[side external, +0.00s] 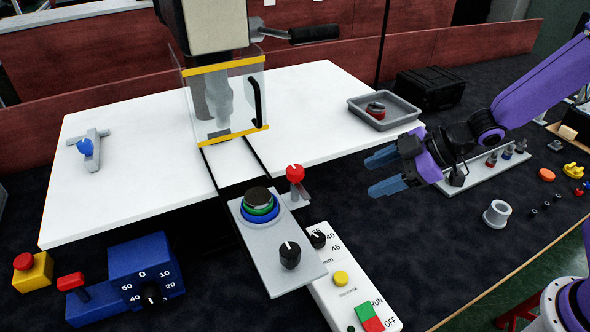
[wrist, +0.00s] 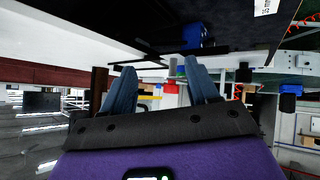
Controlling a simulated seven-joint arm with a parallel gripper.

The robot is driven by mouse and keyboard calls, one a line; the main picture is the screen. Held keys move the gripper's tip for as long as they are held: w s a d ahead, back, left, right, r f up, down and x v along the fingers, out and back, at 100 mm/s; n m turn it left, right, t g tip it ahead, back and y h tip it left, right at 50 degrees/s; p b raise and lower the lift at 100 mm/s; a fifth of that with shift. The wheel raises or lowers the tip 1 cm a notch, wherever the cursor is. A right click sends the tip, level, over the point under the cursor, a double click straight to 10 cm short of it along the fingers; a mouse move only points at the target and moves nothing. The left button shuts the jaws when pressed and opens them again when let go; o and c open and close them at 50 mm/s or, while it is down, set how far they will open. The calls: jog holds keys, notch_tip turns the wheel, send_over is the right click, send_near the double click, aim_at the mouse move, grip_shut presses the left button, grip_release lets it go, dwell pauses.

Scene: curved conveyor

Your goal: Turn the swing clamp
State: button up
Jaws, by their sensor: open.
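Two fittings look clamp-like, and I cannot tell for sure which is the swing clamp. One is a red knob on a grey post and foot (side external: 295,175), upright beside the grey fixture plate (side external: 262,235). The other is a grey T-shaped bar with a blue knob (side external: 86,148), on the white table at the left. My gripper (side external: 369,176) is open and empty, in the air right of the red knob and apart from it. In the wrist view its two blue fingers (wrist: 160,68) are spread, with a small red patch (wrist: 170,88) visible between them.
A clear guard with yellow edges (side external: 226,100) stands behind the fixture plate, under a press head. A grey tray (side external: 385,111) holds a red-and-dark part. A control box (side external: 340,279) is in front. A grey rack (side external: 480,170) of pegs lies beneath my wrist.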

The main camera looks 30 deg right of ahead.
aim_at(295, 169)
jog(key=w+a+y, duration=0.2)
jog(key=a+y, duration=0.1)
jog(key=a, duration=0.2)
jog(key=w+a+n+g+y, duration=0.1)
jog(key=w+a+y, duration=0.2)
jog(key=a, duration=0.1)
jog(key=w+a+y, duration=0.2)
jog(key=a+y, duration=0.1)
jog(key=a, duration=0.2)
jog(key=shift+w+a+r+n+g+y, duration=0.2)
jog(key=shift+a+n+g+y, duration=0.1)
jog(key=shift+y, duration=0.1)
dwell(0.4)
jog(key=shift+c, duration=0.3)
jog(key=c, duration=0.9)
